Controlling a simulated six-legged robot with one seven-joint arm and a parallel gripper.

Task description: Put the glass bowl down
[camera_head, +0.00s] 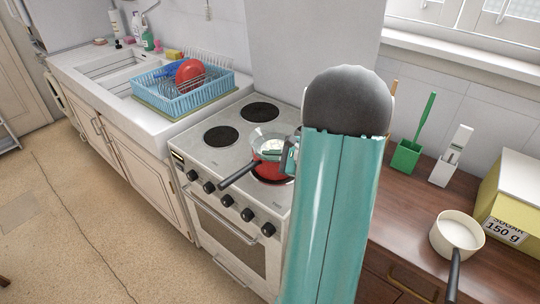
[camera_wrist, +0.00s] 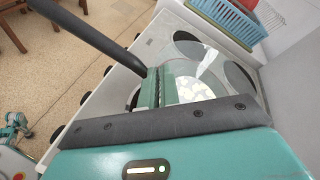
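The clear glass bowl (camera_head: 267,134) sits at the red saucepan (camera_head: 268,170) on the front right of the stove, within or just over its mouth; I cannot tell if it touches the pan. In the wrist view the glass bowl (camera_wrist: 208,68) shows beside my fingers, with something pale seen through it. My gripper (camera_head: 291,156) is at the right side of the bowl in the head view. Its green pads (camera_wrist: 160,88) are close together on the bowl's edge in the wrist view. My arm hides part of the stove's right side.
The pan's black handle (camera_head: 239,176) sticks out over the stove front. The stove (camera_head: 198,157) has bare burners at left and back. A blue dish rack (camera_head: 165,103) stands left. The wooden counter (camera_head: 408,205) at right has clear room before a cream pan (camera_head: 443,240) and a sugar box (camera_head: 514,198).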

